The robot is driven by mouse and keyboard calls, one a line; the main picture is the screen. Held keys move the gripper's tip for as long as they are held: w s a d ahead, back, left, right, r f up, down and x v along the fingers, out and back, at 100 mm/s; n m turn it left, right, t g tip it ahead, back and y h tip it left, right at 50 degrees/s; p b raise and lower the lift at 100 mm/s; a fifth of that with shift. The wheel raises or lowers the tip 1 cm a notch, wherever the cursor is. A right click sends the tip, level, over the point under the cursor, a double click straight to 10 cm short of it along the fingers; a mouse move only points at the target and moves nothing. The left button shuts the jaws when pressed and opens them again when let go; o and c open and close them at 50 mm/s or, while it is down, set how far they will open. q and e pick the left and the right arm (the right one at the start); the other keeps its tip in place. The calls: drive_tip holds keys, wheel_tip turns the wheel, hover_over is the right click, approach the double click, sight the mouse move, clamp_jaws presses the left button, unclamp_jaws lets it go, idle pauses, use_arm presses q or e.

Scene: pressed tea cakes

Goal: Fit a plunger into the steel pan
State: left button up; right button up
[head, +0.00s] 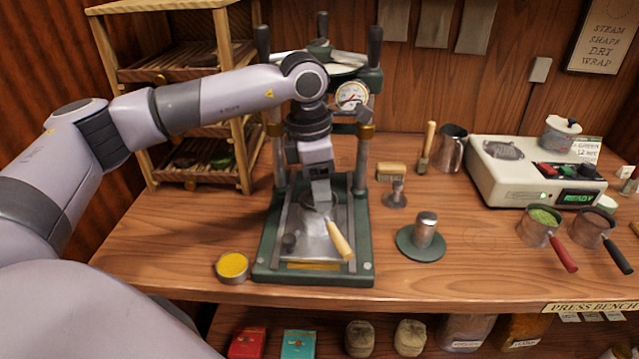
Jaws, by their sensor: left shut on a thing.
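A round steel pan (308,212) with a cream handle (340,241) sits on the bed of the green press (268,262). The handle points toward the front right. My left gripper (320,188) reaches down over the pan between the press columns. It is shut on a small grey steel piece, which looks like a plunger; the fingers hide most of it. I cannot tell whether it is inside the pan's rim or just above. Another steel plunger (426,229) stands upright on a green round base (407,249) to the right of the press. My right gripper is out of view.
A yellow-filled tin (232,266) stands at the press's front left corner.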

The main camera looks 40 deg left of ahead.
use_arm(q)
drive_tip(key=o, duration=1.2)
